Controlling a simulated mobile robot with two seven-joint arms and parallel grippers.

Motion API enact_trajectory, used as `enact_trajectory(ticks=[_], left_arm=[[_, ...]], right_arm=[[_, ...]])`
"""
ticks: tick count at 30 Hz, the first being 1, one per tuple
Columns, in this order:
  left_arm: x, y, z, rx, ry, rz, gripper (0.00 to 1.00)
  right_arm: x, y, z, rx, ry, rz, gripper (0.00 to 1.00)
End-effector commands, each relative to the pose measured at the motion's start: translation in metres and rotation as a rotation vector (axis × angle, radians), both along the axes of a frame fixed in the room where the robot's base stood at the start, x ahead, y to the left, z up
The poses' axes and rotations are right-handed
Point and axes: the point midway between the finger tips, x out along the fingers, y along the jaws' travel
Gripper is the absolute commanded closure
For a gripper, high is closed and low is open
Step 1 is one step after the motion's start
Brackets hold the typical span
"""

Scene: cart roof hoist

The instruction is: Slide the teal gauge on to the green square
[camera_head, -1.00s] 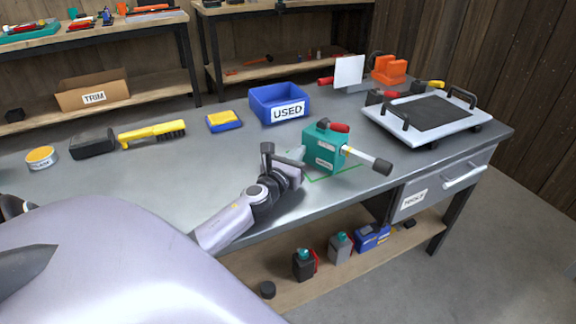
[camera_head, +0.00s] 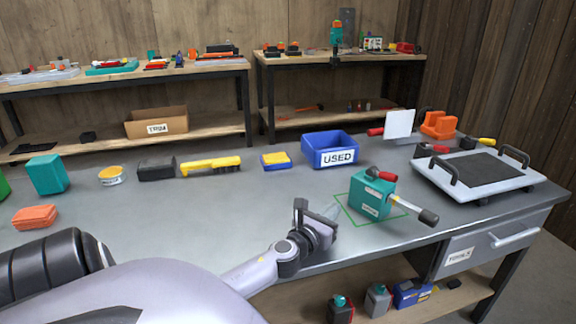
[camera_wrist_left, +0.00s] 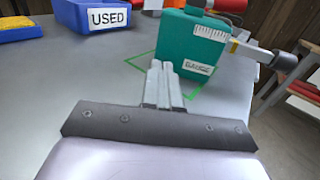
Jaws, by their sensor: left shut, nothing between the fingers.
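The teal gauge (camera_head: 370,196) stands upright on the grey workbench, with a red part on top and a dark-ended handle pointing right. The green square (camera_head: 343,206) is a thin outline on the bench. The gauge stands at least partly inside it; its body hides some of the far and right lines. In the left wrist view the gauge (camera_wrist_left: 192,48) is just ahead and right, with the outline (camera_wrist_left: 140,63) showing left of it. My left gripper (camera_head: 333,211) is shut and empty, low by the square's left side, a small gap from the gauge. My right gripper is out of view.
A blue USED bin (camera_head: 330,150) stands behind the square. A white tray with black handles (camera_head: 478,177) is to the right. A yellow brush (camera_head: 211,165) and a blue-yellow sponge (camera_head: 276,161) lie along the back left.

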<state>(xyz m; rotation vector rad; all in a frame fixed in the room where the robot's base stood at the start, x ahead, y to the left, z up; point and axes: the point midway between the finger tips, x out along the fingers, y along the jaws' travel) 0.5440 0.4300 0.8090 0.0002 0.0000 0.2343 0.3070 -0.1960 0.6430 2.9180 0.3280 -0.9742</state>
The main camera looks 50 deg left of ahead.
Motion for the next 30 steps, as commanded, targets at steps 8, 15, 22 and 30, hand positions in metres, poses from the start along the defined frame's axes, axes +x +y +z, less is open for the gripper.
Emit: enact_trajectory(ticks=[8, 15, 22, 30], left_arm=[[-0.044, -0.011, -0.001, 0.001, 0.002, 0.0, 1.0], [-0.08, -0.02, -0.002, -0.001, 0.003, -0.001, 1.0], [-0.115, -0.028, -0.002, -0.001, 0.002, 0.0, 1.0], [-0.152, -0.037, -0.002, -0.001, 0.002, 0.001, 1.0]], right_arm=[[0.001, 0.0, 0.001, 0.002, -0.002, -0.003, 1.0], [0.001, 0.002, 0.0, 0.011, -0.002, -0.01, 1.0], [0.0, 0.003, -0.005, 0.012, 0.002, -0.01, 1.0], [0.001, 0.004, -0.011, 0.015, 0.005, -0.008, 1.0]])
